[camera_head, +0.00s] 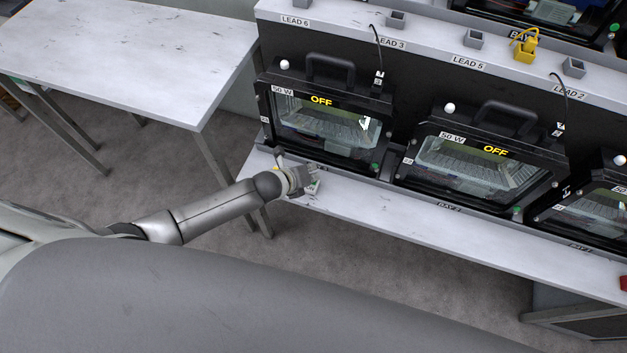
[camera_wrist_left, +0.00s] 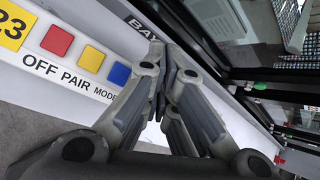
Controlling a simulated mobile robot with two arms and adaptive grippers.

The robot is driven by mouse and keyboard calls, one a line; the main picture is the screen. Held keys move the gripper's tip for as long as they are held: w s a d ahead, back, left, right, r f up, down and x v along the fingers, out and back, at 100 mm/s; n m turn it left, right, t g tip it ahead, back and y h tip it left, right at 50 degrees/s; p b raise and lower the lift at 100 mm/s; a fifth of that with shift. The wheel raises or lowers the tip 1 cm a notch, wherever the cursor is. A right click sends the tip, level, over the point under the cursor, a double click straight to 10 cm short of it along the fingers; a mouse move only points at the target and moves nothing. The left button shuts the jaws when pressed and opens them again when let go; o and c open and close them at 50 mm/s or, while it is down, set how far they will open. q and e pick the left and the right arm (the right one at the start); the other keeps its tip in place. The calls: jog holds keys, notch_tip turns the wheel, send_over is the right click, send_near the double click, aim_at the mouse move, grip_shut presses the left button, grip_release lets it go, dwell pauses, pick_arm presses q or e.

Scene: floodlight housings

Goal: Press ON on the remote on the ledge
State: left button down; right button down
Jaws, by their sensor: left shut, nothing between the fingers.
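The remote (camera_wrist_left: 20,65) is a white panel in the left wrist view, with a yellow "23" label and red, yellow and blue buttons (camera_wrist_left: 90,59). OFF, PAIR and MODE are printed below them. No button marked ON is readable; my fingers hide part of that area. My left gripper (camera_head: 305,181) is shut and empty, over the left end of the white ledge (camera_head: 365,208). In the left wrist view its fingers (camera_wrist_left: 168,60) cover the area right of the blue button; contact cannot be told. In the head view the gripper largely hides the remote. My right gripper is not in view.
A black floodlight housing (camera_head: 330,146) showing "OFF" stands just behind my left gripper. Another "OFF" housing (camera_head: 485,160) stands to its right, with a third at the edge. A shelf with lead holders (camera_head: 473,38) runs above. A bare white table (camera_head: 120,60) is at left.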

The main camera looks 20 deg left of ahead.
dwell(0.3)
pick_arm(q)
jog(key=shift+f, duration=0.4)
dwell(0.3)
jog(key=shift+r, duration=0.1)
jog(key=shift+r+p, duration=0.65)
jog(key=shift+r, duration=0.05)
notch_tip(320, 180, up, 5)
jog(key=p, duration=0.5)
jog(key=shift+s, duration=0.1)
dwell(0.9)
